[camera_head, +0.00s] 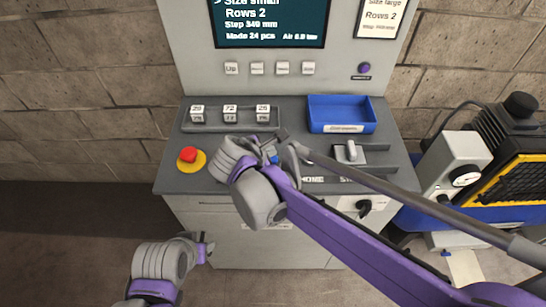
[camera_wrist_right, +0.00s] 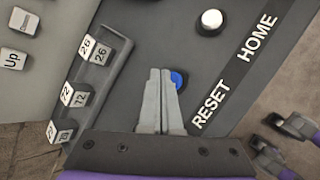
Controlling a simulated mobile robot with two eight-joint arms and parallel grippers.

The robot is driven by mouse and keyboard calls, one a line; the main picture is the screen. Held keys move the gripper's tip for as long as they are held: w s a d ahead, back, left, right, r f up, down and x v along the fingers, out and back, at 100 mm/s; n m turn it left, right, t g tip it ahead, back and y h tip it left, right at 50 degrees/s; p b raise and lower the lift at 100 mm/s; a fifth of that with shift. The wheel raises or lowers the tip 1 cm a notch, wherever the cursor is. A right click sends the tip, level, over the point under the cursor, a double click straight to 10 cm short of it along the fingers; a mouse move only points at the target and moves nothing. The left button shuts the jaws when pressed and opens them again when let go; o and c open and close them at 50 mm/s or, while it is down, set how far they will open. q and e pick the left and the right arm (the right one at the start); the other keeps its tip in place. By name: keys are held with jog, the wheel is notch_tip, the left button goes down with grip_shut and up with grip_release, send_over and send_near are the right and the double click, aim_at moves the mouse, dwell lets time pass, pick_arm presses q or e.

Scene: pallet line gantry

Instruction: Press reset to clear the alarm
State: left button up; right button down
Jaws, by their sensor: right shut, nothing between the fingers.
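The blue reset button (camera_wrist_right: 177,79) sits on the grey console, beside the RESET label (camera_wrist_right: 210,105). My right gripper (camera_wrist_right: 160,75) is shut and empty, its fingertips over the button and partly hiding it. Whether they touch it I cannot tell. In the head view my right wrist covers most of this spot, with a bit of blue (camera_head: 274,160) showing. My left gripper (camera_head: 206,247) is low in front of the console, its fingers apart in the right wrist view. The screen (camera_head: 270,22) shows size, rows, step and air lines; its top is cut off.
A white button (camera_wrist_right: 211,20) by the HOME label is close by. A red mushroom button (camera_head: 188,154) on yellow is at left, number blocks (camera_head: 230,114) behind it. A blue tray (camera_head: 341,128), a lever (camera_head: 351,152) and a purple round fitting (camera_head: 364,68) are at right.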

pick_arm(q)
jog(key=shift+f, duration=0.1)
pick_arm(e)
jog(key=shift+f, duration=0.1)
dwell(0.6)
pick_arm(q)
jog(key=shift+s+f, duration=0.1)
jog(key=shift+f, duration=0.15)
pick_arm(e)
jog(key=shift+f, duration=0.35)
pick_arm(q)
jog(key=shift+f+b, duration=0.3)
jog(key=shift+b, duration=0.25)
pick_arm(e)
jog(key=shift+f, duration=0.45)
pick_arm(q)
jog(key=shift+r+p, duration=0.65)
jog(key=shift+r, duration=0.05)
pick_arm(e)
jog(key=shift+r, duration=0.9)
jog(key=shift+r+p, duration=1.55)
jog(key=shift+r, duration=1)
pick_arm(q)
jog(key=r, duration=0.1)
jog(key=w+r, duration=0.1)
jog(key=r, duration=0.2)
jog(key=shift+w, duration=0.3)
pick_arm(e)
jog(key=shift+f, duration=0.1)
